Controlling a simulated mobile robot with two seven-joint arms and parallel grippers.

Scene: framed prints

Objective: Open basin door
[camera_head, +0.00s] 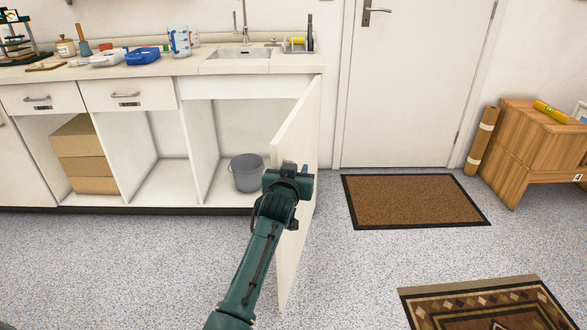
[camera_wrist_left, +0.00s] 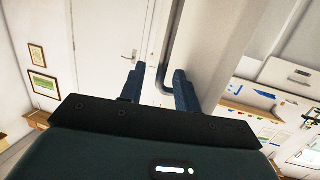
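The white basin door (camera_head: 300,140) under the sink (camera_head: 240,53) stands swung wide out from the cabinet, and the compartment behind it shows. My right gripper is in neither view.
A grey bucket (camera_head: 246,172) stands inside the open cabinet. Stacked cardboard boxes (camera_head: 82,155) fill the left compartment. A brown doormat (camera_head: 415,200) lies before the white room door (camera_head: 412,90). Floor left of my arm is clear.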

